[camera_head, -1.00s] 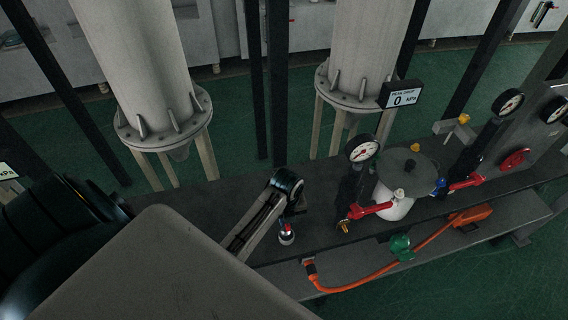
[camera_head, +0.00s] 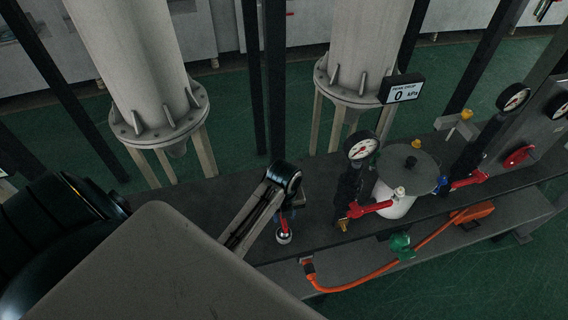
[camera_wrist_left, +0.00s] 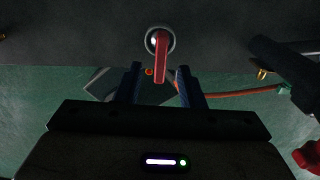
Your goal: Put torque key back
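A red-handled piece with a round silver end, which looks like the torque key (camera_head: 283,233), stands at the dark bench beneath my left wrist. In the left wrist view its red handle (camera_wrist_left: 161,62) points toward my gripper from the silver end. My left gripper (camera_wrist_left: 158,75) is open, with one dark finger on each side of the handle's lower end. I see a gap on both sides and cannot tell how deep the handle sits between the fingers. In the head view my left fingers are mostly hidden by the wrist. My right gripper is not in view.
A gauge (camera_head: 362,146), a red lever (camera_head: 370,209) and a round-lidded white vessel (camera_head: 397,204) stand to the right on the bench (camera_head: 330,238). An orange hose (camera_head: 350,289) and a green part (camera_head: 401,245) lie along the lower front shelf. Flanged columns stand behind.

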